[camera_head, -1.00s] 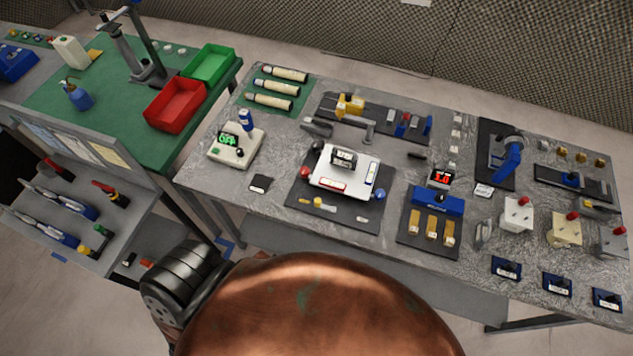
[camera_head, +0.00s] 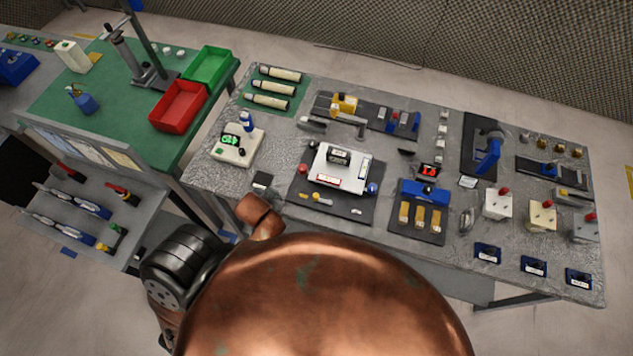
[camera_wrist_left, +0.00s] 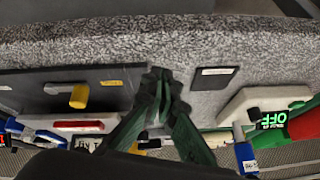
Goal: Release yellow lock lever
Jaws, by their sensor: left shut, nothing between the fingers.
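The yellow lever (camera_head: 317,199) lies at the front of a dark mat, before a white box (camera_head: 340,166). In the left wrist view the yellow lever (camera_wrist_left: 79,96) shows at the left, with a smaller yellow piece (camera_wrist_left: 111,82) to its right. My left gripper (camera_wrist_left: 161,78) is shut and empty, to the right of the lever and apart from it. It points over the bench between the mat and a black labelled card (camera_wrist_left: 215,78). In the head view its fingers are not clearly seen; only my copper arm shows. My right gripper is not in view.
A white box with a green OFF display (camera_wrist_left: 268,117) stands at the right of the wrist view. The dark mat (camera_head: 290,185) carries the white box. A blue unit with yellow blocks (camera_head: 424,192) stands right of it. Bare grey bench lies around the black card (camera_head: 263,180).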

